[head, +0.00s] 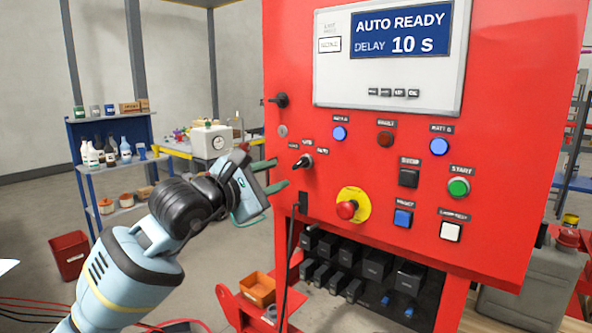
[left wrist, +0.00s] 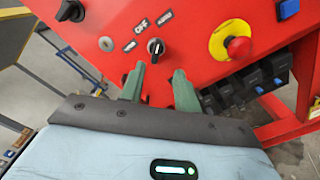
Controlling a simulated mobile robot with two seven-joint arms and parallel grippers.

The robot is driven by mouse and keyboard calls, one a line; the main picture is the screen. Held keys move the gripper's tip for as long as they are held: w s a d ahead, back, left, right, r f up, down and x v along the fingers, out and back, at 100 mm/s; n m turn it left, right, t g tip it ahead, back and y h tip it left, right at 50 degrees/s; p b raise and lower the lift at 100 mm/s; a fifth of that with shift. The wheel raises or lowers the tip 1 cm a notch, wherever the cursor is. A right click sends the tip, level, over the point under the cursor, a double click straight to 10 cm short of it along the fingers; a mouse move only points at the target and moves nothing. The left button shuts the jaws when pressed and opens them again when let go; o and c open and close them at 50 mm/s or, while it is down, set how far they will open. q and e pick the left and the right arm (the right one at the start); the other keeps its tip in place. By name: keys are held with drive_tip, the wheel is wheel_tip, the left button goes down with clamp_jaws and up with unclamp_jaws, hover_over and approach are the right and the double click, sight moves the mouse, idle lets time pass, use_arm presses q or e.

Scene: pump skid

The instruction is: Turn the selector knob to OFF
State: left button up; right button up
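The black selector knob (head: 303,161) sits on the red panel's lower left, below three small labels. In the left wrist view the knob (left wrist: 155,47) lies just beyond my fingertips, with the OFF label (left wrist: 141,24) above it and the AUTO label (left wrist: 165,14) to the upper right. The knob's light mark is small; its handle seems to tilt toward AUTO, but I cannot be certain. My left gripper (head: 277,175) is open and empty, its green fingers pointing at the panel slightly below and left of the knob. In the wrist view the gripper (left wrist: 159,78) shows a clear gap. My right gripper is out of view.
A red emergency button (head: 347,209) on a yellow disc is right of the knob. Another black rotary handle (head: 279,100) sits above. A black cable (head: 291,240) hangs below. The display (head: 400,36) reads AUTO READY, DELAY 10 s. A blue shelf (head: 112,165) stands behind at left.

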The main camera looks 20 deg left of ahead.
sight(297, 165)
use_arm(q)
drive_tip(key=x, duration=0.4)
drive_tip(key=p+x, duration=0.1)
drive_tip(key=x, duration=0.1)
drive_tip(key=shift+a+r, duration=0.15)
drive_tip(key=shift+r, duration=0.1)
drive_tip(key=shift+x, duration=1)
clamp_jaws()
